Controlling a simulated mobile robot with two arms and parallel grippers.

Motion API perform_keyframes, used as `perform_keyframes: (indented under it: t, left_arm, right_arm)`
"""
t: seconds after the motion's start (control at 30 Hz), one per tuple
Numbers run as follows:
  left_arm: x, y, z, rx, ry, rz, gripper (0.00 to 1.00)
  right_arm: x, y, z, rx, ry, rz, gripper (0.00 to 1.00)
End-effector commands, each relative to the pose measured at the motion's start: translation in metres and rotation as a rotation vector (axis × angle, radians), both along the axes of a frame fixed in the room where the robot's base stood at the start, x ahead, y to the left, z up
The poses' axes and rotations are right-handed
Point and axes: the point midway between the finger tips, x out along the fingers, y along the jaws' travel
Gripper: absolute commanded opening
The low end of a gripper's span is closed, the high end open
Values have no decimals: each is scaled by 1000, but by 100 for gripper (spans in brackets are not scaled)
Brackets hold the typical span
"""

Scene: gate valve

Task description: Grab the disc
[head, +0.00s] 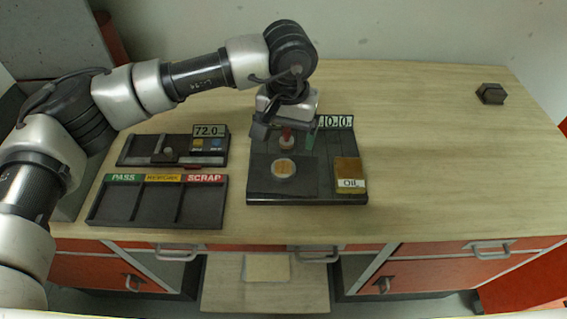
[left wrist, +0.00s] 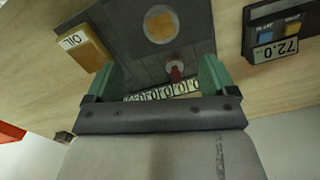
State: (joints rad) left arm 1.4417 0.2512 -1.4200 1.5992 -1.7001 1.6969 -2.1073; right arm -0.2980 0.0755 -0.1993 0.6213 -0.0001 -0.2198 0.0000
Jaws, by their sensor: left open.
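The disc (head: 284,169) is round and tan with a pale rim. It lies flat on the front part of a black fixture (head: 262,192). In the left wrist view the disc (left wrist: 160,27) shows near the top, beyond the fingertips and apart from them. My left gripper (head: 290,140) hangs over the back part of the fixture, behind the disc. Its green fingers are spread apart and empty in the left wrist view (left wrist: 160,70). A small red-topped plunger (left wrist: 175,70) shows between them. My right gripper is in neither view.
An OIL block (head: 347,177) sits on the fixture right of the disc. A tray with PASS, REWORK and SCRAP slots (head: 158,222) and a 72.0 display unit (head: 208,131) stand left. A dark hexagonal piece (head: 491,94) lies far right. The table's right side is mostly clear.

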Motion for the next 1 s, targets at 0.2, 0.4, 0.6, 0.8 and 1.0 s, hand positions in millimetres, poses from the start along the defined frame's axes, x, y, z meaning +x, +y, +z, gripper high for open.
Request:
perform_keyframes:
  t: [0.2,0.4,0.6,0.8,1.0]
  left_arm:
    - [-2,0,-33,-3,7,1,86]
    - [-3,1,-47,-4,7,2,86]
    - [-6,6,-75,-4,10,1,86]
    - [-5,6,-94,-6,6,2,86]
    - [-5,6,-95,-7,5,1,86]
  right_arm:
    - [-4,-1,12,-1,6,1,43]
    - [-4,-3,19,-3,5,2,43]
    - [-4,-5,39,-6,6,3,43]
    - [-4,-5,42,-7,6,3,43]
    - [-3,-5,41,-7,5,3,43]
